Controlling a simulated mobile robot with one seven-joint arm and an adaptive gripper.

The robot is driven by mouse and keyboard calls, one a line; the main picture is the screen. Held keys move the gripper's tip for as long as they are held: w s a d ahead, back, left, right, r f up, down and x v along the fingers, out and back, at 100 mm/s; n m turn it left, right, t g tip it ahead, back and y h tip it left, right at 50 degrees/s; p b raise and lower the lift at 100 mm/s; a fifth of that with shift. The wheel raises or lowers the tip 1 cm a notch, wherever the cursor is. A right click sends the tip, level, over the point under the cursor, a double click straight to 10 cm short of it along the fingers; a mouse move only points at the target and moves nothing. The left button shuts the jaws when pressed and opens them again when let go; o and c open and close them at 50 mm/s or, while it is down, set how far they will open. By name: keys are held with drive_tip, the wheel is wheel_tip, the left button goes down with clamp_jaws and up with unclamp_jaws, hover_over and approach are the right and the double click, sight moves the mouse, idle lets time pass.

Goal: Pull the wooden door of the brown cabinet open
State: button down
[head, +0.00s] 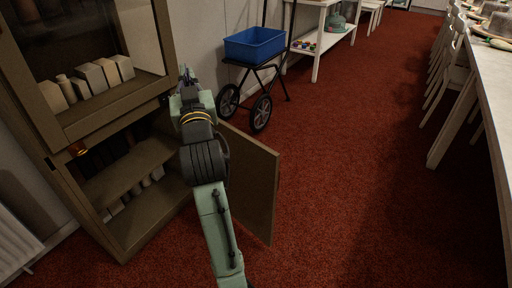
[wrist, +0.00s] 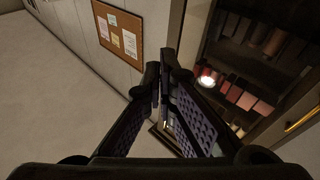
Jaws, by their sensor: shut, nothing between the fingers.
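The brown cabinet (head: 95,120) stands at the left of the head view. Its lower wooden door (head: 255,185) stands swung wide open to the right, its panel partly hidden by my arm. The lower compartment is exposed. My gripper (head: 185,74) is at the cabinet's right edge, above the open door and apart from its free edge. In the wrist view my gripper (wrist: 160,78) has its fingers close together, with nothing held. The cabinet (wrist: 258,75) also shows there, to the right of the fingers.
Bottles and boxes (head: 95,75) stand behind the upper glass. A cart with a blue bin (head: 255,45) stands beyond the door. A white shelf (head: 322,40) is at the back, and a long table (head: 490,75) with chairs at right. Red carpet between is clear.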

drive_tip(key=w+d+f+m+g+h+p, duration=0.1)
drive_tip(key=w+d+f+h+p, duration=0.15)
drive_tip(key=d, duration=0.25)
drive_tip(key=w+d+f+m+g+h+p, duration=0.1)
drive_tip(key=w+d+f+h+p, duration=0.15)
drive_tip(key=d, duration=0.25)
drive_tip(key=n+g+h+p, duration=0.2)
drive_tip(key=n+g+h, duration=0.3)
drive_tip(key=n+h, duration=0.15)
hover_over(270, 178)
drive_tip(key=s+a, duration=0.3)
wheel_tip(270, 178, down, 18)
drive_tip(key=s+a+f+n+h, duration=0.1)
drive_tip(key=s+f+n+h, duration=0.3)
drive_tip(key=f+n, duration=0.4)
drive_tip(key=s+a+f+n+t+h, duration=0.25)
drive_tip(key=s+a+f+n, duration=0.3)
drive_tip(key=s+n, duration=0.4)
drive_tip(key=shift+n+g+h, duration=0.35)
drive_tip(key=shift+n+h, duration=0.05)
drive_tip(key=shift+n, duration=0.3)
drive_tip(key=shift+w+a+p+x, duration=0.1)
drive_tip(key=shift+p+x, duration=0.35)
drive_tip(key=shift+x, duration=2.2)
drive_tip(key=shift+w+a+p+x, duration=0.1)
drive_tip(key=shift+p+x, duration=0.4)
drive_tip(key=shift+x, duration=2.1)
drive_tip(key=shift+w+a+p+x, duration=0.15)
drive_tip(key=shift+p+x, duration=0.3)
drive_tip(key=shift+x, duration=2.2)
